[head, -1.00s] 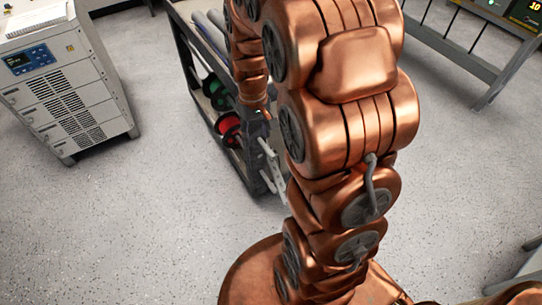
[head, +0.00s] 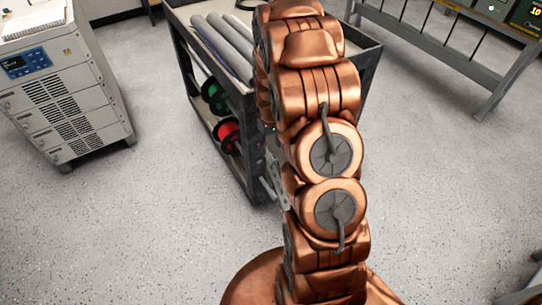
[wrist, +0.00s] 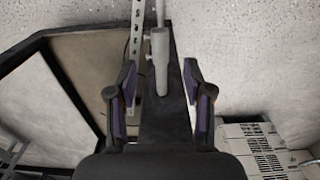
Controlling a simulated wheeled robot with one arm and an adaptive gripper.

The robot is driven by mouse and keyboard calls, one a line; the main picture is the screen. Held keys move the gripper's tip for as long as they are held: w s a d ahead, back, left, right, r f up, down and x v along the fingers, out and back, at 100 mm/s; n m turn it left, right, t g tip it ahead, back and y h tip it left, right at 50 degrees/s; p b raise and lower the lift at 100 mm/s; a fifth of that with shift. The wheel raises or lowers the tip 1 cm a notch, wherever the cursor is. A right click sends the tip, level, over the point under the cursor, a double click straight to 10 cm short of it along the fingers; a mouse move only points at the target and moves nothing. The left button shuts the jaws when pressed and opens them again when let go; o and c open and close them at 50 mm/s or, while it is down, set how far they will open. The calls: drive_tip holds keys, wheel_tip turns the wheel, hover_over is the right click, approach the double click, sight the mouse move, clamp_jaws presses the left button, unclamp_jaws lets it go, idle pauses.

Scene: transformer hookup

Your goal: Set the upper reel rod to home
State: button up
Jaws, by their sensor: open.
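In the wrist view my gripper (wrist: 159,66) is open and empty, with one finger on each side of the picture. Between and beyond the fingertips is a grey rod end (wrist: 160,68) with a collar, in front of the cart's dark post. It looks like a reel rod, but I cannot tell whether it is the upper one. The fingers do not visibly touch it. In the head view the green reel (head: 215,96) sits above the red reel (head: 227,134) inside the cart. My arm hides my gripper and most rod hardware there.
The dark cart (head: 206,122) carries grey tubes (head: 222,45) on top. A perforated strip (wrist: 136,40) stands left of the rod end. A white cabinet (head: 70,100) is at left and a grey bench (head: 455,55) at upper right.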

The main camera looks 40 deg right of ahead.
sight(271, 156)
drive_tip(key=shift+f, duration=3.1)
clamp_jaws()
